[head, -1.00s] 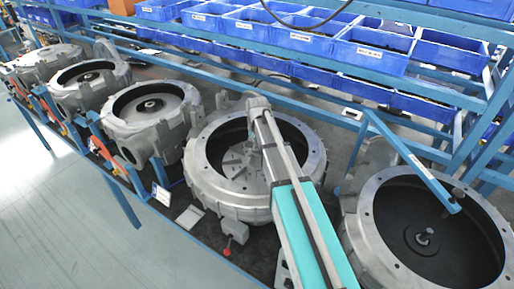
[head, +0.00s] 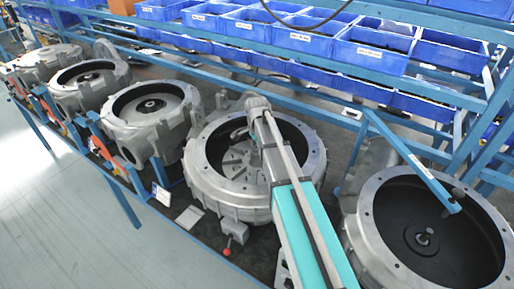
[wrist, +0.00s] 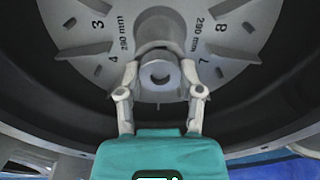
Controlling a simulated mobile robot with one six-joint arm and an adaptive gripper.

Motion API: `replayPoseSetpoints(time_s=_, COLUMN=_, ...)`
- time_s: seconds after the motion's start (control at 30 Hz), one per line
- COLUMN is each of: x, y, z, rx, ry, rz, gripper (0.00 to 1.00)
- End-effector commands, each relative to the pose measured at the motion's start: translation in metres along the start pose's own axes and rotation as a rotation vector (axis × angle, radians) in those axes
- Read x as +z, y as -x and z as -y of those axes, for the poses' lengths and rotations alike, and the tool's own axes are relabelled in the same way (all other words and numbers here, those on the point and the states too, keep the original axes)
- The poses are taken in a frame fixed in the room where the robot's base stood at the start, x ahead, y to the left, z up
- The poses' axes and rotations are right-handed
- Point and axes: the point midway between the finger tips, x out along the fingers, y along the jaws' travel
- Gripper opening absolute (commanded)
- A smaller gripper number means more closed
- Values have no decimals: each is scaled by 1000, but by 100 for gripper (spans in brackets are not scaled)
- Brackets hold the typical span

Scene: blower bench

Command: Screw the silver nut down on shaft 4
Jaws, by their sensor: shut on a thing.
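My gripper (wrist: 160,69) is in the wrist view, its two pale fingers on either side of a silver nut (wrist: 158,79). It is shut on the nut, which shows as a grey ring with a dark centre. The nut is in front of the central hub (wrist: 159,32) of a grey finned disc (wrist: 90,18) marked with numbers and "mm" labels. The shaft is hidden, and I cannot tell how far the nut sits on it. In the head view my arm reaches into a large round grey housing (head: 205,185), and my gripper and the nut cannot be made out there.
Several housings stand in a row at the left. A blue rail (head: 410,160) slants over the right housing. Blue bins (head: 292,40) fill the rack behind. The floor (head: 60,220) in front is clear.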

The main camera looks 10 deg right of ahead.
Motion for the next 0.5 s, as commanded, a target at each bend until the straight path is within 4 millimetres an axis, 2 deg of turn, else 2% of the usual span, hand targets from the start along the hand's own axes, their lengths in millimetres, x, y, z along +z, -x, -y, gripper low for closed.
replayPoseSetpoints(time_s=0.5, x=0, y=0, z=-1, rx=2, ry=-405, rz=0, gripper=0)
